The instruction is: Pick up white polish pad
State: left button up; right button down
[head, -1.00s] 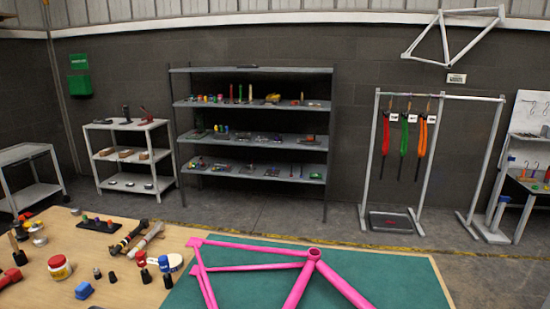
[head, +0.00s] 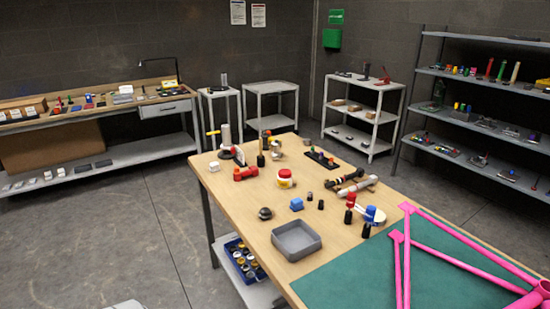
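I cannot clearly make out which thing is the white polish pad. A small white piece (head: 214,167) lies near the left edge of the wooden table (head: 236,200). A white round item with a blue part (head: 375,214) lies beside the green mat. A white block (head: 125,90) is on the far left workbench. Each is too small to name surely. Neither of my grippers is in view; only a pale shape shows at the bottom edge.
A grey tray (head: 297,240) stands near the table's front edge. A pink bike frame (head: 455,236) lies over the green mat (head: 345,283). A workbench (head: 60,115) is at the back left, with shelves (head: 362,115) at the back right. The floor on the left is clear.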

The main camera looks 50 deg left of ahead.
aim_at(214, 167)
jog(key=u, duration=1.95)
